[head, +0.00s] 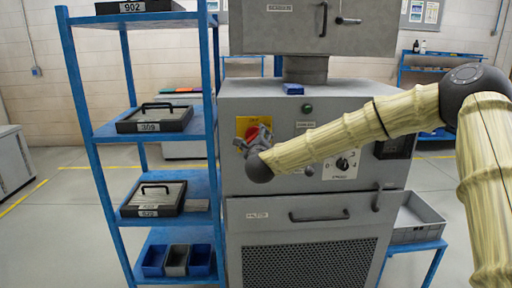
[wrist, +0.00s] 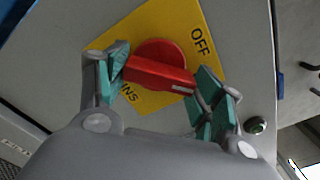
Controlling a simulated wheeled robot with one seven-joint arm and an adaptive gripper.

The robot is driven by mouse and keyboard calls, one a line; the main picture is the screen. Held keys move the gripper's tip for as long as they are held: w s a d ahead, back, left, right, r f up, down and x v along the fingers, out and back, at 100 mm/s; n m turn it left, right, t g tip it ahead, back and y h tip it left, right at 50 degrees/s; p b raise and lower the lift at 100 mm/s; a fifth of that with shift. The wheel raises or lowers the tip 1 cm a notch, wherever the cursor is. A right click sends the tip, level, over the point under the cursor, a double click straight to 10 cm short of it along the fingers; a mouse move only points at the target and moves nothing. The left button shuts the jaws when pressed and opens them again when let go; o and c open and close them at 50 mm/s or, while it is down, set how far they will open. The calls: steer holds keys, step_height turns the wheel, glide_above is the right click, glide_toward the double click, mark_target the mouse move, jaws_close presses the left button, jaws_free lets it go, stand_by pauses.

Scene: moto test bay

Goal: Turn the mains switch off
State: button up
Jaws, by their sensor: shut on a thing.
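The mains switch is a red rotary handle (wrist: 160,74) on a yellow plate (wrist: 190,22) in the wrist view. The plate reads OFF at the upper right; part of "MAINS" shows at the lower left. My gripper (wrist: 160,84) is shut on the red handle, with one teal-padded finger at each end of it. A small white mark shows near the handle's right end, beside the right finger. In the head view my gripper (head: 257,136) is at the yellow plate (head: 241,122) on the grey cabinet (head: 232,106) and hides most of the switch.
A blue shelf rack (head: 98,134) with black cases stands close to the left of the cabinet. A rotary selector (head: 343,163) is right of my gripper on the panel. A drawer handle (head: 318,216) sticks out below. A grey tray (head: 415,220) is at the right.

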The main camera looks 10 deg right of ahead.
steer(key=n+b, duration=0.3)
steer(key=n, duration=0.6)
steer(key=shift+a, duration=0.1)
steer(key=shift+n, duration=0.4)
steer(key=o, duration=1)
steer(key=s, duration=0.4)
steer(key=s+a, duration=0.1)
steer(key=s, duration=0.3)
steer(key=s+a, duration=0.1)
steer(key=s, duration=0.2)
steer(key=shift+s, duration=0.4)
